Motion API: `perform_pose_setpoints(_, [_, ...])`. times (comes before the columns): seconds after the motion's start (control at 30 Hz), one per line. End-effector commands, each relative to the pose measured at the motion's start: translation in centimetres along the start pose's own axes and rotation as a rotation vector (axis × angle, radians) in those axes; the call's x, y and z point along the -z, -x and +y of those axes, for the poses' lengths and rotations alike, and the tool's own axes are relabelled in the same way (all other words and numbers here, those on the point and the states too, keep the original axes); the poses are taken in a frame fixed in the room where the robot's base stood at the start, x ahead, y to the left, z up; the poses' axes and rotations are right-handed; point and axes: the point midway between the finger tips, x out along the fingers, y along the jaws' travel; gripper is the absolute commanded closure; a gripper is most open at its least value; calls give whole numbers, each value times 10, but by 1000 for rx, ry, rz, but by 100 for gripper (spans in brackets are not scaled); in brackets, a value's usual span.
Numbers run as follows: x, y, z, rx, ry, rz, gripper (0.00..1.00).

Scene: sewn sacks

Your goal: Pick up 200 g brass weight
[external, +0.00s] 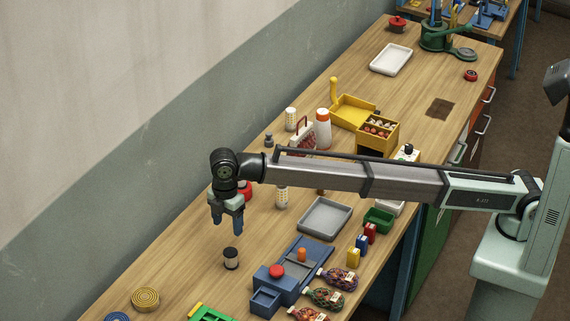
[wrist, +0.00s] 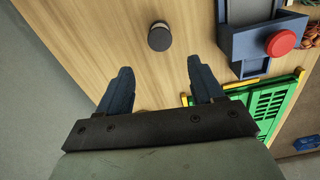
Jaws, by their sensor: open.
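I cannot clearly pick out a 200 g brass weight. A small brownish piece (external: 320,191) shows just below my arm link and is mostly hidden by it; I cannot tell what it is. A small grey knobbed piece, shaped like a weight (external: 269,140), stands near the wall side. My gripper (external: 229,229) points down, open and empty, above the table. Below it stands a small black-topped cylinder with a pale band (external: 231,258). In the wrist view its dark round top (wrist: 160,37) lies beyond the open fingertips (wrist: 161,68), apart from them.
A blue device with a red knob (external: 277,271) and a grey tray (external: 325,217) stand to the right. A green frame (external: 210,314) and coiled yellow cord (external: 145,298) lie nearer. A white-and-orange bottle (external: 323,129) and yellow drawer box (external: 377,132) stand beyond my arm.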

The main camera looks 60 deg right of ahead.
Motion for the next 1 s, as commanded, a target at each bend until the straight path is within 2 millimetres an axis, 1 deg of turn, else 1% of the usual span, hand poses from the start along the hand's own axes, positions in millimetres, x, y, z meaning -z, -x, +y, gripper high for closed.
perform_pose_setpoints(0.27, [0, 0, 0, 0, 0, 0, 40])
perform_pose_setpoints(0.37, [0, 6, 0, -1, 0, 1, 40])
perform_pose_setpoints(0.47, [1, 21, 1, -1, 0, 1, 40])
perform_pose_setpoints(0.63, [0, 56, 0, -3, 1, 0, 40])
perform_pose_setpoints(0.67, [-11, 47, -8, -22, 15, -14, 40])
perform_pose_setpoints(0.7, [-20, 43, -13, -45, 30, -29, 40])
perform_pose_setpoints(0.87, [-53, 33, -27, -136, 95, -96, 40])
perform_pose_setpoints(0.97, [-77, 27, -38, -198, 142, -147, 40])
perform_pose_setpoints(1.0, [-89, 25, -43, -225, 164, -173, 40])
